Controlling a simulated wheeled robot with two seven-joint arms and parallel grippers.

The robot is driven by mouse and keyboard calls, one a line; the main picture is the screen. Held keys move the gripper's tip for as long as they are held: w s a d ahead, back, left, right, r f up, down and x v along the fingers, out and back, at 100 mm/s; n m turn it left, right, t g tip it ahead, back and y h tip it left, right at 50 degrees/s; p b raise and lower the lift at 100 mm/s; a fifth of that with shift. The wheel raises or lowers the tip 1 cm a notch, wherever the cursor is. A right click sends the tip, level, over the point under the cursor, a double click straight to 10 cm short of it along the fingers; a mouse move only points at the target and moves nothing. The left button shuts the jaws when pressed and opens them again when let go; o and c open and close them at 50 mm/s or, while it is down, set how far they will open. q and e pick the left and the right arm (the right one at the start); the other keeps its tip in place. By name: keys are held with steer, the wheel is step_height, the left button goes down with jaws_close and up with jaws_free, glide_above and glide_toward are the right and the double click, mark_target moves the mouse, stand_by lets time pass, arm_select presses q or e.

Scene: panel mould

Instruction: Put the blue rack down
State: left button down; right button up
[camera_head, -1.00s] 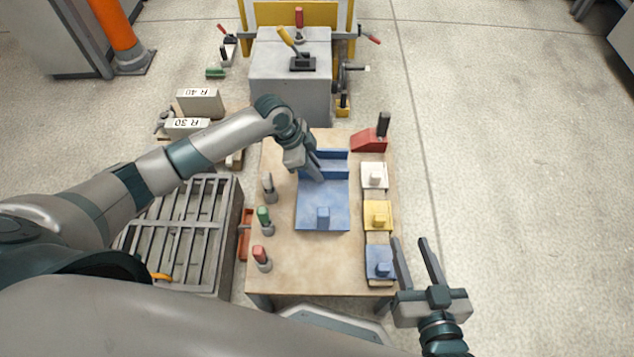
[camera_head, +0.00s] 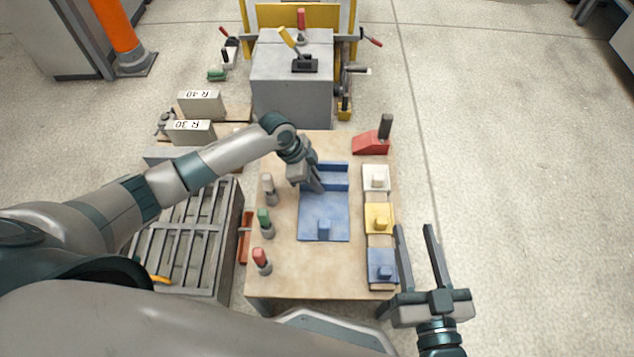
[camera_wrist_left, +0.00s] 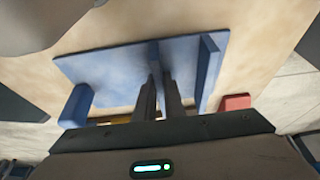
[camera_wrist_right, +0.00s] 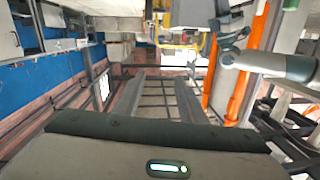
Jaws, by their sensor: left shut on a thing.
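The blue rack (camera_head: 323,218) is a flat blue plate with upright walls at its far end and a small blue block at its near end. It shows over the middle of the wooden table top in the head view. My left gripper (camera_head: 318,186) is at its far part, shut on one upright wall. In the left wrist view, the rack (camera_wrist_left: 110,72) shows with the left gripper's fingers (camera_wrist_left: 163,95) on either side of a wall. I cannot tell whether the plate touches the table. My right gripper (camera_head: 418,240) is open and empty off the table's right edge.
White (camera_head: 376,178), yellow (camera_head: 379,217) and blue (camera_head: 381,265) blocks line the table's right side. Grey (camera_head: 268,188), green-topped (camera_head: 265,222) and red-topped (camera_head: 261,261) pieces stand at left. A red piece with a dark handle (camera_head: 372,143) is at the far right corner.

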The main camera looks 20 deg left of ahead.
stand_by(0.3)
arm_select(q)
steer(key=c, duration=1.8)
jaws_free()
steer(key=shift+c, duration=0.2)
arm_select(e)
steer(key=shift+r, duration=0.1)
arm_select(q)
steer(key=shift+r, duration=0.1)
